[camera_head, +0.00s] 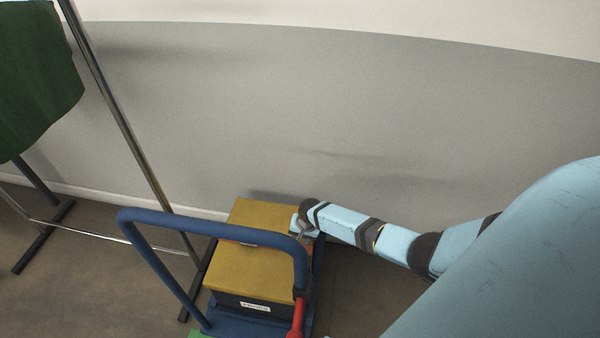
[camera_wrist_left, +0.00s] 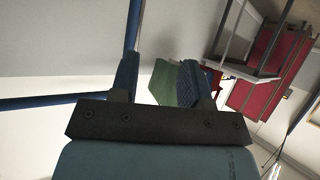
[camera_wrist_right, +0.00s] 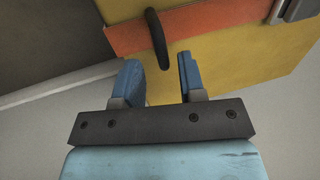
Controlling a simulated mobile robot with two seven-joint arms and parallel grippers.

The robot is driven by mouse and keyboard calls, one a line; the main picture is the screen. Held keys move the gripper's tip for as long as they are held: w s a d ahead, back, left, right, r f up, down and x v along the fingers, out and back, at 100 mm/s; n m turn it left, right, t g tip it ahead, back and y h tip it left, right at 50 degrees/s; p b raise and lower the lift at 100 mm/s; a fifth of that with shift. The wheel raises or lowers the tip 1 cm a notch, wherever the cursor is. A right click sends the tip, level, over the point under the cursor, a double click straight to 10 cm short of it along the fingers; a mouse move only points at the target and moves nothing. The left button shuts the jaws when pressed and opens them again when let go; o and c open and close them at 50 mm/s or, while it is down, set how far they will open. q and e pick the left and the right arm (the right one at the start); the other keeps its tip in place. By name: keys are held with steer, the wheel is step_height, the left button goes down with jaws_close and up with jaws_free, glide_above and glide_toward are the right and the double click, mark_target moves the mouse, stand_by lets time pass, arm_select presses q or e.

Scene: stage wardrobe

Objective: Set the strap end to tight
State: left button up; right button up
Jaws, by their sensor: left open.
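An orange strap (camera_wrist_right: 195,33) runs around a box with a yellow top (camera_wrist_right: 225,65); a short stretch of it shows in the head view (camera_head: 236,243). A dark curved piece (camera_wrist_right: 156,38), perhaps the strap end, stands out from the strap in the right wrist view. My right gripper (camera_wrist_right: 158,68) is open at the box's right side, its fingertips on either side of that piece's lower tip; I cannot tell whether they touch it. In the head view the right gripper (camera_head: 301,230) is partly hidden by the cart handle. My left gripper (camera_wrist_left: 160,72) is open and empty, away from the box.
The box stands on a blue cart, whose tubular handle (camera_head: 205,226) arches in front of it. A red part (camera_head: 297,316) is on the handle's right. A metal clothes rack (camera_head: 125,125) with a green garment (camera_head: 38,75) stands left. The wall is close behind.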

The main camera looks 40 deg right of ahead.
step_height(320, 180, up, 14)
steer(key=s+d+p, duration=0.1)
steer(key=s+p, duration=0.1)
steer(key=p, duration=0.3)
steer(key=shift+d+f, duration=0.2)
steer(key=shift+d, duration=0.15)
